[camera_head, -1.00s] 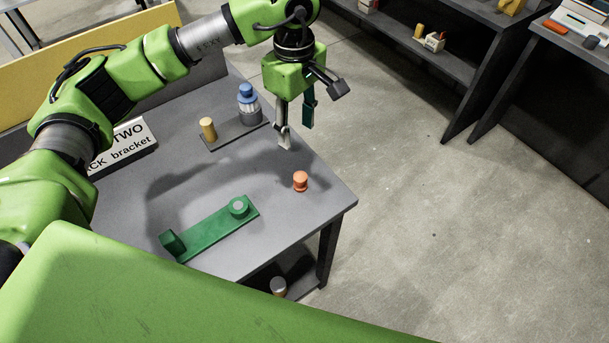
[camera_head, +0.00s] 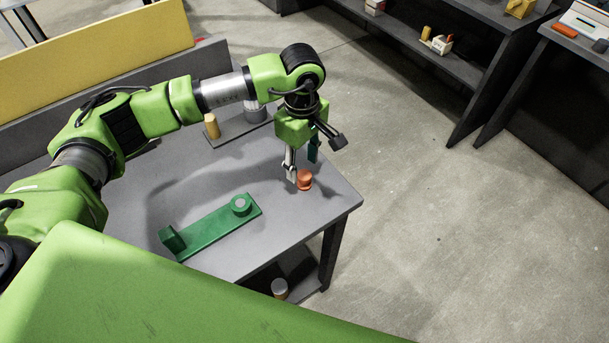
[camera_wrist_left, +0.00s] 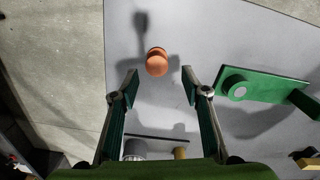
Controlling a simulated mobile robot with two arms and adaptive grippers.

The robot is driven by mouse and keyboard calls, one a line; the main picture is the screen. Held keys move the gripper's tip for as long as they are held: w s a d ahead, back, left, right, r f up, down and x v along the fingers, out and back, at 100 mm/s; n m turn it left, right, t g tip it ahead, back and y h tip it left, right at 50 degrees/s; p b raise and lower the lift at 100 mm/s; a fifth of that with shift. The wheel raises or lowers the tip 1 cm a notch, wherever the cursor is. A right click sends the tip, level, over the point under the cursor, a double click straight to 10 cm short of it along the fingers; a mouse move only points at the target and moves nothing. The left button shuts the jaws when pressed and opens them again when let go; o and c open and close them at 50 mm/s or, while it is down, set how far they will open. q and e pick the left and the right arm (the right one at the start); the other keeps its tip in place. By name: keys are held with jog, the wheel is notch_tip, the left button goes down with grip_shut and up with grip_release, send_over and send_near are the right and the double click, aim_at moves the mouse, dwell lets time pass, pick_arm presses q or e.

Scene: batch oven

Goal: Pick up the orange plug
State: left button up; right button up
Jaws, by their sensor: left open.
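The orange plug (camera_head: 305,181) stands upright near the right corner of the grey table. My left gripper (camera_head: 302,168) is open just above and behind it in the head view, with nothing held. In the left wrist view the plug (camera_wrist_left: 157,62) lies ahead of the two open fingertips (camera_wrist_left: 160,85), roughly centred between them and not touching either. My right gripper is in neither view.
A green bracket (camera_head: 205,232) with a round boss lies on the table (camera_head: 150,205) to the left of the plug. A yellow peg (camera_head: 211,126) and a grey cylinder (camera_head: 256,110) stand on a dark plate behind. The table's right edge is close to the plug.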

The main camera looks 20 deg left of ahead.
aim_at(304, 173)
pick_arm(q)
jog(key=shift+f, duration=0.2)
jog(key=f+p, duration=0.1)
jog(key=f, duration=0.1)
jog(key=f+p, duration=0.2)
jog(key=shift+w+d, duration=0.15)
jog(key=shift+w, duration=0.05)
jog(key=shift+f, duration=0.55)
jog(key=shift+c, duration=0.2)
jog(key=c, duration=1)
